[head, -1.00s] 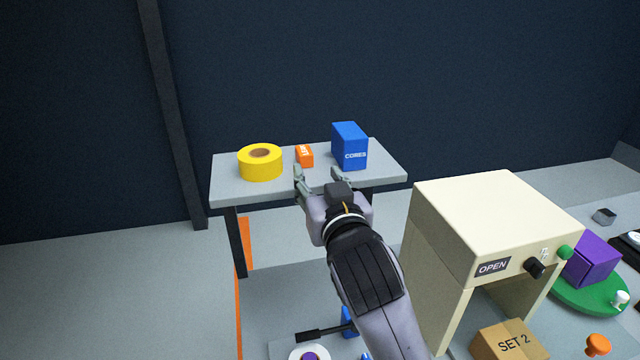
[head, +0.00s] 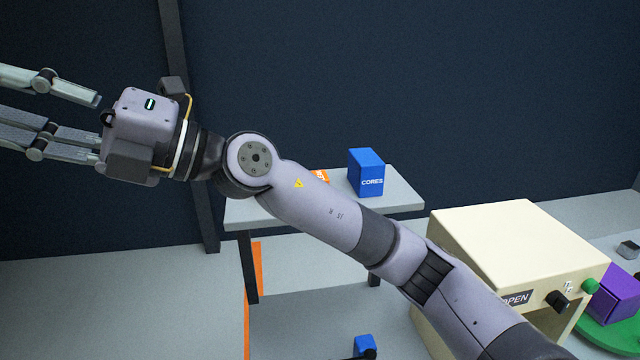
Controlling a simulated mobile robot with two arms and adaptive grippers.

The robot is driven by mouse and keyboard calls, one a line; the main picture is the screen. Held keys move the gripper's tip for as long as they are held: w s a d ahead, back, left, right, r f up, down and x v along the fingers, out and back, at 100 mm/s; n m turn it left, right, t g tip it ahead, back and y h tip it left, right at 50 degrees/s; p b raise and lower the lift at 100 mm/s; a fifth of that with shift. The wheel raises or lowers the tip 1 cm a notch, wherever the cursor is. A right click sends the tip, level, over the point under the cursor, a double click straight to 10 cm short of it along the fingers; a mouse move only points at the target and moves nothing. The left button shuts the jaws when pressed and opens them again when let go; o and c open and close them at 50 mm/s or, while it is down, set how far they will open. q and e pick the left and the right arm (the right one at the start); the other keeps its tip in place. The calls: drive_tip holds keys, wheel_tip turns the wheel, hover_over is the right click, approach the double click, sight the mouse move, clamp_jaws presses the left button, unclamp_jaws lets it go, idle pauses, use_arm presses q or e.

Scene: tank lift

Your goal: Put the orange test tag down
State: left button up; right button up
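The orange test tag (head: 320,176) rests on the grey table (head: 405,196), mostly hidden behind my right arm; only a corner with some white lettering shows. My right arm comes in from the lower right and crosses in front of the table. My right gripper (head: 20,108) is at the far left edge of the head view, well away from the tag. Its fingers point left and are spread apart, with their tips cut off by the picture edge. I see nothing between the visible parts of the fingers. My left gripper is not in view.
A blue CORES box (head: 367,172) stands on the table right of the tag. A cream cabinet (head: 520,235) with an OPEN label is at the right. A purple block (head: 612,300) sits on a green disc (head: 600,335) beside it. Dark wall fills the back.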

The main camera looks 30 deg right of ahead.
wheel_tip(320, 180, down, 6)
drive_tip(key=w+a+n+h, duration=0.2)
drive_tip(key=w+h, duration=0.1)
drive_tip(key=h, duration=0.2)
drive_tip(key=m+t+h, duration=0.2)
drive_tip(key=m+h, duration=0.6)
drive_tip(key=h, duration=1.1)
approach(320, 175)
drive_tip(key=x, duration=0.1)
drive_tip(key=p+x, duration=0.1)
drive_tip(key=x, duration=0.1)
drive_tip(key=shift+w+d+f+p, duration=0.2)
drive_tip(key=shift+w+d+p, duration=0.1)
drive_tip(key=shift+p, duration=0.1)
drive_tip(key=shift+f+p, duration=0.5)
drive_tip(key=shift+f, duration=0.1)
drive_tip(key=p+x, duration=0.1)
drive_tip(key=x, duration=0.2)
drive_tip(key=shift+a+f+p, duration=0.15)
drive_tip(key=shift+f+p, duration=0.1)
drive_tip(key=shift+p, duration=0.1)
drive_tip(key=shift+w+f, duration=0.15)
drive_tip(key=shift+f, duration=0.2)
